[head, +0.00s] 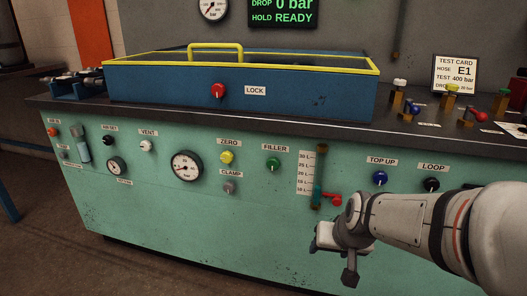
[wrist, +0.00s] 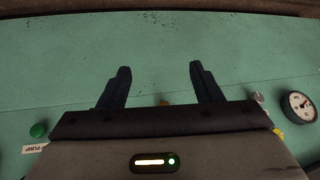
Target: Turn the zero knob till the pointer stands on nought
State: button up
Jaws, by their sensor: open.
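The yellow zero knob (head: 227,157) sits on the green panel under the ZERO label (head: 229,142). The round white gauge (head: 187,166) is just left of it; its pointer is too small to read against the scale. My gripper (head: 338,257) is open and empty in front of the panel, well to the right of the knob and lower. In the wrist view, the fingers (wrist: 160,70) stand apart. The gauge (wrist: 300,105) shows at the right edge there, with part of the yellow knob (wrist: 279,132) beside it, partly hidden by my gripper's body.
The grey clamp knob (head: 229,187) is right below the zero knob. The green filler knob (head: 273,164) is to its right. The sight tube (head: 319,178) with a red handle (head: 333,199) stands between the knobs and my gripper. The lower panel is bare.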

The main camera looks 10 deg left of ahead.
jog(key=w+a+r+t+y+p, duration=0.2)
jog(key=w+a+r+t, duration=0.15)
jog(key=w+a, duration=0.7)
jog(key=m+t+h+p, duration=0.4)
jog(key=m+t+h, duration=0.15)
jog(key=t, duration=0.35)
send_near(226, 159)
jog(key=shift+n, duration=0.35)
jog(key=w+b, duration=0.1)
jog(key=w, duration=0.2)
jog(key=w+b, duration=0.1)
jog(key=w, duration=0.3)
jog(key=shift+w+d+f, duration=0.15)
jog(key=shift+w+d, duration=0.05)
jog(key=shift+w, duration=0.55)
jog(key=shift+c, duration=0.3)
jog(key=c, duration=0.9)
